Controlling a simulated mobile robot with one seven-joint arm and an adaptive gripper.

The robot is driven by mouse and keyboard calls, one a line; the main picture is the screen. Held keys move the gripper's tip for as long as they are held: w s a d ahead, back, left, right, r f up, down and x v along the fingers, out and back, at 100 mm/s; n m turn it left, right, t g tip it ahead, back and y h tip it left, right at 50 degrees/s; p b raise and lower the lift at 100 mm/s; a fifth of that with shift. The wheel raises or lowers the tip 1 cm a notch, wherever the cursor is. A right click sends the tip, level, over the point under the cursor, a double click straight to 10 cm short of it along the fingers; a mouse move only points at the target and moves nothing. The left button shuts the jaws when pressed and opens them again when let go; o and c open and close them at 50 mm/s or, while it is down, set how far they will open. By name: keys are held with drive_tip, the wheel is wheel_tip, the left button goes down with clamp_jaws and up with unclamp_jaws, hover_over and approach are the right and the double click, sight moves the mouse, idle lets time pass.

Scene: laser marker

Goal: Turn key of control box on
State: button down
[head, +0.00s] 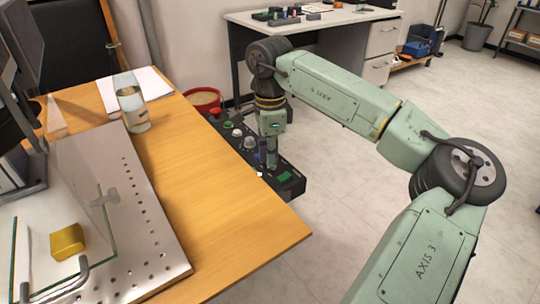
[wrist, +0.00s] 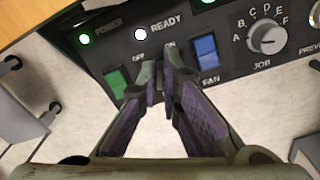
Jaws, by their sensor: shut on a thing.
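The black control box (head: 248,157) sits at the right edge of the wooden table in the head view, and its panel (wrist: 232,45) fills the top of the wrist view. My gripper (head: 271,163) reaches down to it from above. In the wrist view my gripper (wrist: 160,76) is shut between the OFF and ON labels, where the fingertips hide the key they hold. The key's angle cannot be seen. The POWER light (wrist: 85,39) glows green and the READY light (wrist: 140,34) is white.
A green switch (wrist: 118,82) is left of the fingers and a blue FAN switch (wrist: 206,52) right of them. The JOB dial (wrist: 268,39) is farther right. The table (head: 215,205) holds a metal plate (head: 150,215) and a glass (head: 131,102). Open floor lies to the right.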

drive_tip(key=shift+w+m, duration=0.15)
drive_tip(key=shift+m, duration=2.15)
drive_tip(key=c, duration=1.8)
unclamp_jaws()
drive_tip(key=shift+r, duration=0.1)
wheel_tip(320, 180, up, 12)
drive_tip(key=shift+f, duration=0.1)
